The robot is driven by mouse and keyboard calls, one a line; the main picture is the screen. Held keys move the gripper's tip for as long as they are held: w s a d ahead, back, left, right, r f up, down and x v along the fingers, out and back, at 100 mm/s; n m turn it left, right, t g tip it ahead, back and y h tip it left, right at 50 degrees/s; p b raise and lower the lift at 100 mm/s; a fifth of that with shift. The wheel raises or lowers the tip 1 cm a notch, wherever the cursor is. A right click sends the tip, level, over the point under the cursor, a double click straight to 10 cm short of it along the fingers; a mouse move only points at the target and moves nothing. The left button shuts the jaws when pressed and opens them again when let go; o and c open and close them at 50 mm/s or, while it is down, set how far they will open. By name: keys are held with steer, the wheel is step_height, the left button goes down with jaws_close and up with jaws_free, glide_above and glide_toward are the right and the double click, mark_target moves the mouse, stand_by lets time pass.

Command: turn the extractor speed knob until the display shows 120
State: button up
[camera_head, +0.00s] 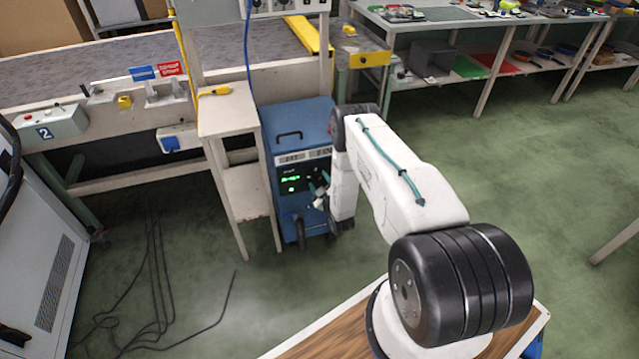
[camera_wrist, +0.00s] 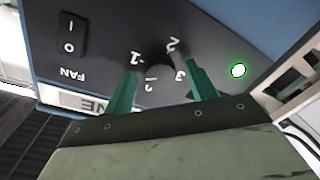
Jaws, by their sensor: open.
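The extractor is a blue cabinet (camera_head: 298,125) with a black front panel and a green-lit display (camera_head: 290,179); its digits are too small to read. In the wrist view the dark panel (camera_wrist: 215,45) appears upside down, and a black round knob (camera_wrist: 158,53) sits among white numbers, including 1, 2 and 3. My gripper (camera_wrist: 162,78) is open, its two green fingers to either side of the knob, with a gap visible; I cannot tell whether either touches it. In the head view my gripper (camera_head: 321,190) is at the panel, partly hiding it.
A black rocker switch (camera_wrist: 71,35) marked FAN and a lit green lamp (camera_wrist: 238,70) flank the knob. A pale stand (camera_head: 228,115) stands close left of the cabinet. Black cables (camera_head: 155,285) lie on the floor. The green floor at right (camera_head: 540,170) is clear.

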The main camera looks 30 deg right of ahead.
steer(key=c, duration=1)
steer(key=shift+m, duration=0.5)
steer(key=m, duration=0.6)
steer(key=shift+a+f, duration=0.1)
steer(key=m, duration=0.3)
steer(key=shift+m+t, duration=0.3)
steer(key=shift+a+m+h, duration=0.1)
steer(key=shift+m+h, duration=0.3)
steer(key=shift+m, duration=1.5)
steer(key=o, duration=1)
